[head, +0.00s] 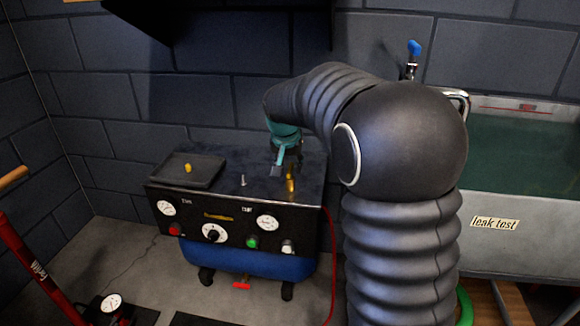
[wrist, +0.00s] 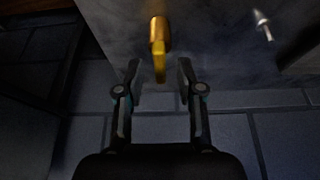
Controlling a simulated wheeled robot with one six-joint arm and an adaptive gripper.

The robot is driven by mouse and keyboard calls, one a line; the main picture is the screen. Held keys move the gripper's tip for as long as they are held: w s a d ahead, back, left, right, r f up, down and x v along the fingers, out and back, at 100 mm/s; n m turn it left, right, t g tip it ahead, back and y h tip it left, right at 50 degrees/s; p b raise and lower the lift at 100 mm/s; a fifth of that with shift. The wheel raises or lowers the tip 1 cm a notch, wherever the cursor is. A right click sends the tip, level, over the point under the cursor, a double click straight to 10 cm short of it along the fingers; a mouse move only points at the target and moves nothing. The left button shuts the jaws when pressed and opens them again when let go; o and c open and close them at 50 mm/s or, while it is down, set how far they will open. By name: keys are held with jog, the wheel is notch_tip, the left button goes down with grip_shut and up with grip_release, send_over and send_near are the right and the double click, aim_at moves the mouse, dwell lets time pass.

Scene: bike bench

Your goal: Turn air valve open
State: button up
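The air valve appears to be the brass fitting (head: 290,182) standing on the compressor's dark top, near the right end. In the wrist view the brass body (wrist: 159,28) shows at the top centre, with a yellow lever (wrist: 159,66) pointing down the picture. My gripper (wrist: 158,70) is open, with one finger on each side of the lever's end and a visible gap on both sides. In the head view my gripper (head: 277,168) is just left of the valve, pointing down. My wrist partly hides that area.
The compressor's panel (head: 225,229) carries gauges and knobs. A black tray (head: 187,172) with a small yellow piece sits on its top left. A small silver upright pin (head: 243,180) stands on the top. A leak-test sink (head: 520,205) is at the right.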

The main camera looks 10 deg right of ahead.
jog(key=shift+w+f, duration=0.1)
jog(key=shift+f, duration=0.1)
grip_shut()
